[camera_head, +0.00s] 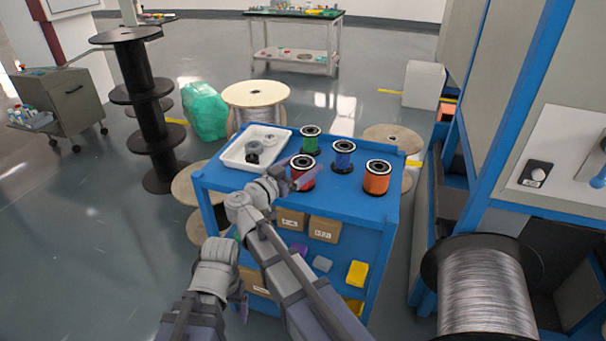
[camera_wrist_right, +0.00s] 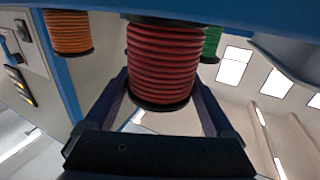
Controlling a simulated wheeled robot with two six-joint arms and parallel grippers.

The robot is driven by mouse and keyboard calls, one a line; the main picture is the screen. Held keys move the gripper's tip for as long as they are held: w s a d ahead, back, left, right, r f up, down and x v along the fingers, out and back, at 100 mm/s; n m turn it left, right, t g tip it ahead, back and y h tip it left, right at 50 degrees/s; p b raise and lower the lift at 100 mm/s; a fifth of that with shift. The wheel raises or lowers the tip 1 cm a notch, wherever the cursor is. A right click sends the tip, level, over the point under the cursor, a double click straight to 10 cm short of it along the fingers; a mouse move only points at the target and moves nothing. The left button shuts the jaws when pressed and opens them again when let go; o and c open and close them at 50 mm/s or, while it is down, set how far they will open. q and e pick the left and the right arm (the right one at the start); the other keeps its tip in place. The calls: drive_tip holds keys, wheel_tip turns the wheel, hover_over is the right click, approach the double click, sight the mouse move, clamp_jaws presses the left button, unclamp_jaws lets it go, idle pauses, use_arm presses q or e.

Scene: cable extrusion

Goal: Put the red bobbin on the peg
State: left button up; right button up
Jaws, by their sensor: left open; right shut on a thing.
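The red bobbin (camera_head: 303,164) has black end flanges and stands upright at the blue cart's top, near its front edge. My right gripper (camera_head: 298,180) reaches it from the front and is shut on it. The right wrist view shows the red windings (camera_wrist_right: 162,62) between the two fingers. Whether the bobbin is off the cart top cannot be told. My left gripper (camera_head: 243,300) is open and empty, low in front of the cart. I cannot make out the peg with certainty.
A machine with a white panel (camera_head: 566,135) stands at the right, above a large wire spool (camera_head: 485,290).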

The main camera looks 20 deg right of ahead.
drive_tip(key=c, duration=0.6)
wheel_tip(320, 180, up, 10)
drive_tip(key=p, duration=1)
drive_tip(key=shift+r, duration=0.1)
